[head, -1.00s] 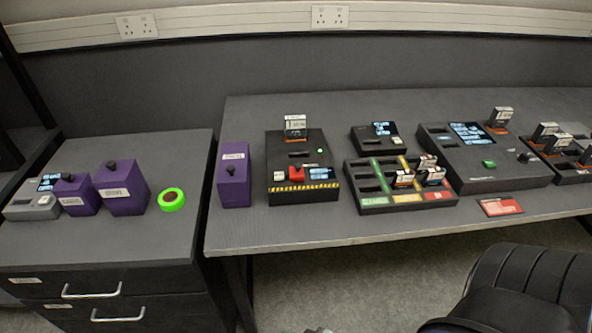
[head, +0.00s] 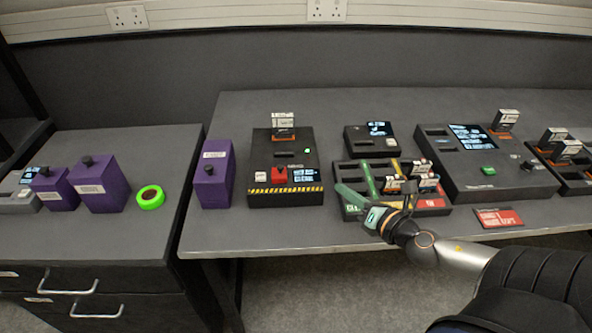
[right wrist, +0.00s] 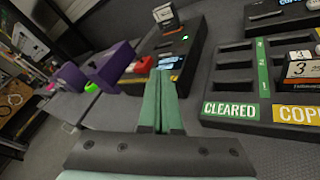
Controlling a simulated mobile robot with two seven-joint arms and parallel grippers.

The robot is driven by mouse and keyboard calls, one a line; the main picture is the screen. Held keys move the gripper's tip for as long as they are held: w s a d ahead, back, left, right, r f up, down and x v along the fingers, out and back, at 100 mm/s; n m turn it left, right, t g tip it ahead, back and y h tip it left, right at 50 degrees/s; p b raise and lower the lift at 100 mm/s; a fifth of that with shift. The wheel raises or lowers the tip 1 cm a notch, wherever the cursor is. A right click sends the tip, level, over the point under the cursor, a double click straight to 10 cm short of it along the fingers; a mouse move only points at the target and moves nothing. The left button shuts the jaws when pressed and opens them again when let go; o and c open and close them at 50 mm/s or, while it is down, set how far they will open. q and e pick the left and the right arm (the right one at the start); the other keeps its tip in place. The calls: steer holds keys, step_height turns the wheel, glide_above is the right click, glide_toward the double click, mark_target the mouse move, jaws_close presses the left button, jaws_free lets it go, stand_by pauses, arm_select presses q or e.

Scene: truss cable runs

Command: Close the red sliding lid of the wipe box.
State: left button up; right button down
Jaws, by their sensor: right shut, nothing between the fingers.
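The wipe box (head: 258,148) is the black box with a yellow-black striped front edge, on the main table. Its red lid (head: 279,174) is a small piece on the top near the front, between a white label and a lit screen; I cannot tell how far it is slid. A cartridge (head: 284,124) stands upright at the box's rear. My right gripper (head: 342,188) is shut and empty, its green fingers over the left front of the sorting tray, right of the wipe box. In the right wrist view the fingers (right wrist: 160,78) point towards the box, with the red lid (right wrist: 143,65) beyond them. My left gripper is out of view.
The sorting tray (head: 350,211) holds several cartridges at its right. A purple box (head: 213,175) stands left of the wipe box. A larger console (head: 510,180) and a red card (head: 498,218) are at the right.

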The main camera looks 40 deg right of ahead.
steer(key=w+n+y, duration=0.1)
steer(key=n+y, duration=0.1)
steer(key=n, duration=0.3)
steer(key=n+g+y, duration=0.1)
steer(key=n+y, duration=0.1)
steer(key=n, duration=0.3)
glide_toward(282, 169)
steer(key=shift+m, duration=0.3)
steer(key=shift+r+p+x, duration=0.1)
steer(key=shift+p+x, duration=0.25)
steer(key=shift+x, duration=0.85)
steer(key=shift+r+p+x, duration=0.15)
steer(key=shift+p+x, duration=0.2)
steer(key=shift+x, duration=0.8)
steer(key=shift+f+x, duration=0.2)
steer(key=shift+x, duration=0.95)
steer(key=shift+d, duration=0.1)
